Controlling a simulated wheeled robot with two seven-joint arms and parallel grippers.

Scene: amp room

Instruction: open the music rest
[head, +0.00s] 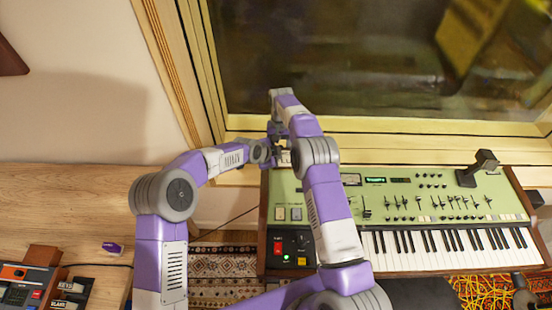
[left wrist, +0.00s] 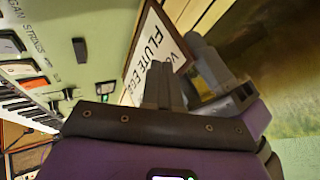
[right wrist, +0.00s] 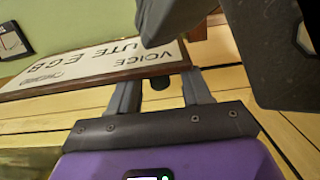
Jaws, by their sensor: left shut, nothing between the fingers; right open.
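The music rest seems to be the cream board with a wooden frame and "VOICE" and "FLUTE" lettering; it shows in the left wrist view (left wrist: 150,45) and the right wrist view (right wrist: 85,66). In the head view my arms mostly hide it at the back left of the green keyboard (head: 350,205). My left gripper (head: 270,151) is shut and empty, its fingertips (left wrist: 163,68) close to the board's edge; contact is unclear. My right gripper (right wrist: 160,85) is open, with its fingers at the board's framed edge. Whether they touch it is unclear.
A wooden window frame (head: 400,148) runs close behind the keyboard. A black stand-like piece (head: 478,168) sits on its right back. A wooden desk (head: 60,205) with small devices is at left. The two grippers are very close together.

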